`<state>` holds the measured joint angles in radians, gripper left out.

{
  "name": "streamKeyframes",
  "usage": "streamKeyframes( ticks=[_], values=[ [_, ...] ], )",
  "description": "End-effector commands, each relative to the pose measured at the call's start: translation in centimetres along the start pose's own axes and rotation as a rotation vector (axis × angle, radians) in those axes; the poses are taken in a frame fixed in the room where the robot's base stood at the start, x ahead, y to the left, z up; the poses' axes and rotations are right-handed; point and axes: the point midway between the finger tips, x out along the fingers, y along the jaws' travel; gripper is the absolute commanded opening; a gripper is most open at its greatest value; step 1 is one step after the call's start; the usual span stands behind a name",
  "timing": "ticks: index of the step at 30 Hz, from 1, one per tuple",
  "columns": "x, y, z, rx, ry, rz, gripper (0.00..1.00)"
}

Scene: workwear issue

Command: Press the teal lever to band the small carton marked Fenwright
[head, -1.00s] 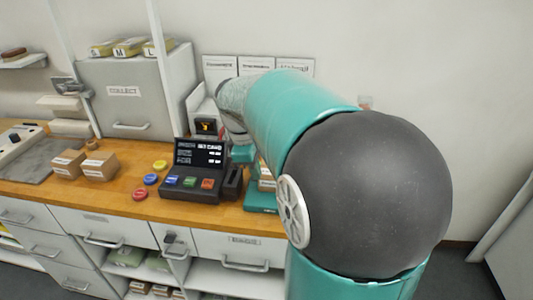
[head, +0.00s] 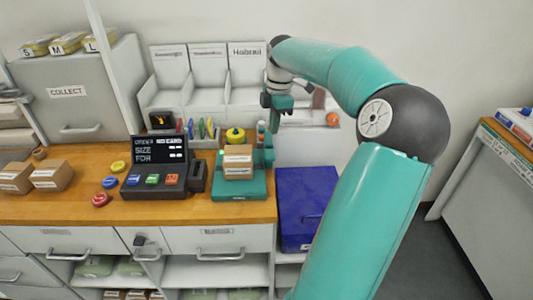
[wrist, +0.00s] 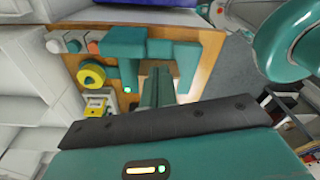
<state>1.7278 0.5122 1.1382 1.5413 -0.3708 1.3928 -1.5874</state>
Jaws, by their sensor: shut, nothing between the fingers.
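The teal banding machine (head: 240,194) stands at the right end of the wooden counter. Small brown cartons are stacked on it, the upper one (head: 238,152) with a white label; I cannot read Fenwright there. A yellow roll (head: 235,135) sits behind them and also shows in the wrist view (wrist: 92,75). A teal upright part (head: 264,155) at the machine's right side looks like the lever, but I cannot tell for sure. My gripper (head: 275,120) is shut and empty, above the machine's right rear. In the wrist view its fingers (wrist: 158,85) are close to teal machine parts (wrist: 185,62).
An order terminal (head: 160,165) with colored buttons stands left of the machine. More cartons (head: 50,175) lie farther left. A blue bin (head: 305,205) stands right of the counter. White labelled bins (head: 208,75) line the wall behind. A grey COLLECT cabinet (head: 70,92) is at left.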

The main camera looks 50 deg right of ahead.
Motion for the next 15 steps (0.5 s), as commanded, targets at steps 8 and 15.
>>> streamKeyframes(
  ticks=[8,15],
  values=[
    [-0.10,-0.09,0.42,-0.001,0.003,0.002,0.00],
    [0.62,-0.06,0.34,-0.002,0.004,0.001,0.00]
  ],
)
